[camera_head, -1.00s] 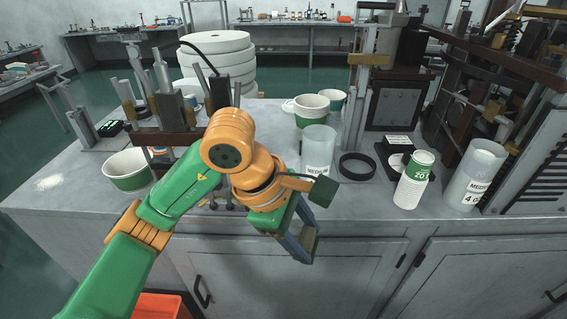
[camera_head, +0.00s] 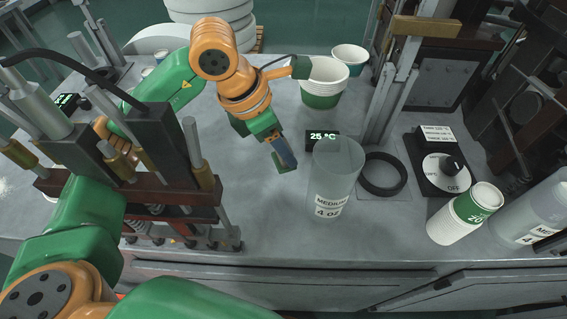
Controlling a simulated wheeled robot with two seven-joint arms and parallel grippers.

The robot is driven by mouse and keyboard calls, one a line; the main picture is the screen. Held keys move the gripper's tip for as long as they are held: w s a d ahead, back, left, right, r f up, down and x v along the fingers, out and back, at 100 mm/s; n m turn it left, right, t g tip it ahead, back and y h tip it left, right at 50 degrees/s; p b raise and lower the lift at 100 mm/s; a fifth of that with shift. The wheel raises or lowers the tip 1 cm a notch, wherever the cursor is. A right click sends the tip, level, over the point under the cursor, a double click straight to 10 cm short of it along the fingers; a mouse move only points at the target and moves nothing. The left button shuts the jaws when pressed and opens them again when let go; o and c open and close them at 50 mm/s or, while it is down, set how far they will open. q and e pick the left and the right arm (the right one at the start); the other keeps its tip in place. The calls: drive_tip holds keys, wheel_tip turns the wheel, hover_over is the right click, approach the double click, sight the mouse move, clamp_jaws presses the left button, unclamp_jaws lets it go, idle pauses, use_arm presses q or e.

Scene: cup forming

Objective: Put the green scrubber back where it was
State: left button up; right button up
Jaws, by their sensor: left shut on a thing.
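My left gripper (camera_head: 283,152) reaches over the middle of the counter, pointing down, a little left of the clear cylinder. It is shut on a small green piece (camera_head: 281,166) at its fingertips, which looks like the green scrubber. The fingers hide most of it, and I cannot tell whether it touches the counter. My right gripper is out of view.
A clear "MEDIUM 4 OZ" cylinder (camera_head: 335,180) stands close right of the gripper, with a 25 °C display (camera_head: 322,138) behind it. A black ring (camera_head: 383,173), dial box (camera_head: 437,160), stacked cups (camera_head: 462,215) and bowls (camera_head: 324,83) stand nearby. A press (camera_head: 170,150) stands left.

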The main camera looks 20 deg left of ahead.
sight(277, 160)
use_arm(q)
wheel_tip(277, 160, down, 7)
drive_tip(key=shift+a+r+p, duration=0.1)
drive_tip(key=shift+r+p, duration=0.1)
drive_tip(key=shift+p, duration=0.3)
drive_tip(key=shift+f, duration=0.3)
drive_tip(key=o, duration=1.2)
drive_tip(key=shift+r, duration=0.3)
drive_tip(key=b+v, duration=0.2)
drive_tip(key=v, duration=0.9)
drive_tip(key=shift+a+r, duration=0.15)
drive_tip(key=shift+r, duration=0.15)
